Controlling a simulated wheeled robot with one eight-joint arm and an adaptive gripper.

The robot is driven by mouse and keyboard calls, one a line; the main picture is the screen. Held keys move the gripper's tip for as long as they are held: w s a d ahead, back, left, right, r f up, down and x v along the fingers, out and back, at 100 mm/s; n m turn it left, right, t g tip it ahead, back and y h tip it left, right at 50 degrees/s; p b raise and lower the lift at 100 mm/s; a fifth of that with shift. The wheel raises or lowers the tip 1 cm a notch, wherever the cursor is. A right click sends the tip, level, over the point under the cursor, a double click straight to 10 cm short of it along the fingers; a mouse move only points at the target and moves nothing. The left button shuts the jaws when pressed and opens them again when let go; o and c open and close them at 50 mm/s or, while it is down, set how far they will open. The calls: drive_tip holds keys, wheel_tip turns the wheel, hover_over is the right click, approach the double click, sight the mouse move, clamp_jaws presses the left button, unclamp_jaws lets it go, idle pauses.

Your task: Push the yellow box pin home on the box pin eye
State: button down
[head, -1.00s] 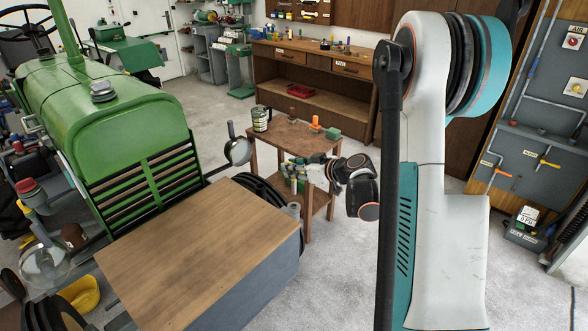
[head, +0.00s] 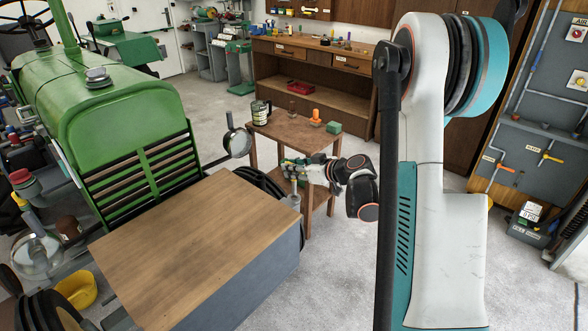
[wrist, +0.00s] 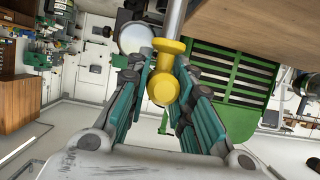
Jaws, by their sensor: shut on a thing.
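My gripper (wrist: 162,85) is shut on the yellow box pin (wrist: 163,90), whose rounded end and wider collar show between the teal fingers in the wrist view. A grey rod or post (wrist: 176,18) shows just beyond the pin; I cannot tell whether they touch. In the head view my gripper (head: 290,168) is sideways beyond the right corner of the wood-topped box (head: 195,245), above a short grey cylinder (head: 292,203). The pin is too small to make out there. I cannot identify the box pin eye for certain, nor see how deep the pin sits.
The green tractor (head: 115,110) stands at the left, with a round lamp (head: 237,142) near my gripper. A small wooden cart (head: 292,128) with a can and an orange item stands just behind my gripper. A workbench (head: 310,75) is at the back. Floor right of the box is clear.

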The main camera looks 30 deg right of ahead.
sight(294, 187)
drive_tip(key=shift+f+b, duration=3.5)
drive_tip(key=shift+f, duration=0.45)
drive_tip(key=c, duration=1.3)
unclamp_jaws()
